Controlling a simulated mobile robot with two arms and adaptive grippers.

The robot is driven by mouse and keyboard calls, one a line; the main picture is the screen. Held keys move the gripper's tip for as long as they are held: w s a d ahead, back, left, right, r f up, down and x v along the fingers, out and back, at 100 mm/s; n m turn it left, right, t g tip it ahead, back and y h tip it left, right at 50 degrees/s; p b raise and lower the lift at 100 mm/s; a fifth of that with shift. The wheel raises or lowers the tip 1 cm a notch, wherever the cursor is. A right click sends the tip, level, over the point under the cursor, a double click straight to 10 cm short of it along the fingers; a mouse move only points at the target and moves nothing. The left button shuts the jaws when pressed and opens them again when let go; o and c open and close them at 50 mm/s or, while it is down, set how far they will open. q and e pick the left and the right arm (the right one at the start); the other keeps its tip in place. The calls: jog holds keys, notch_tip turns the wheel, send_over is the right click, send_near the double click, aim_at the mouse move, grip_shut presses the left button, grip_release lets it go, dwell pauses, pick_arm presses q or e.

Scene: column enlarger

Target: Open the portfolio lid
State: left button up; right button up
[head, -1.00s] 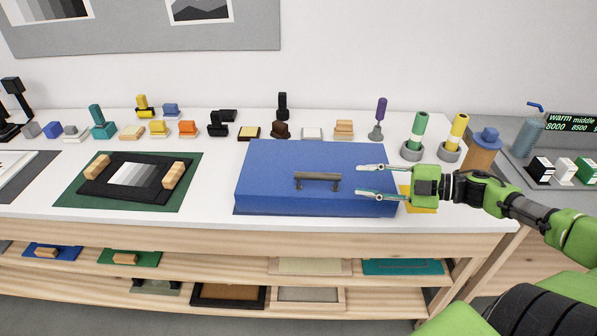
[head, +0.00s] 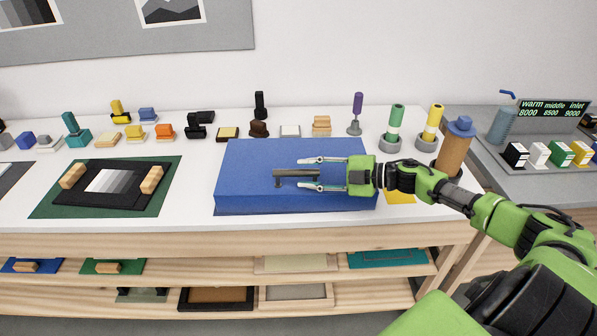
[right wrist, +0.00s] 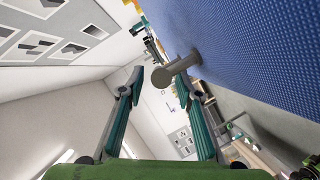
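The blue portfolio (head: 245,193) lies shut on the white table, with a dark grey bar handle (head: 290,176) on its lid. My right gripper (head: 300,174) reaches in from the right over the lid, its two fingers apart, one on the far side and one on the near side of the handle's right part. In the right wrist view the handle (right wrist: 172,74) shows end-on near the gap between the open fingertips (right wrist: 158,75), beside the blue lid (right wrist: 250,45). Whether a finger touches the handle cannot be told. My left gripper is out of view.
A yellow sheet (head: 400,197) shows at the portfolio's right edge. A green mat (head: 60,203) with a black frame lies to the left. Several stamps stand behind, and green (head: 394,125) and yellow (head: 432,125) handled tools stand back right.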

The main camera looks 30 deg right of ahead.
jog(key=shift+x, duration=1.05)
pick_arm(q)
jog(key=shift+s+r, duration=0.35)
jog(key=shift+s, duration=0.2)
pick_arm(e)
jog(key=shift+w+a, duration=0.3)
jog(key=shift+w, duration=0.05)
grip_shut()
pick_arm(q)
jog(key=shift+p, duration=0.3)
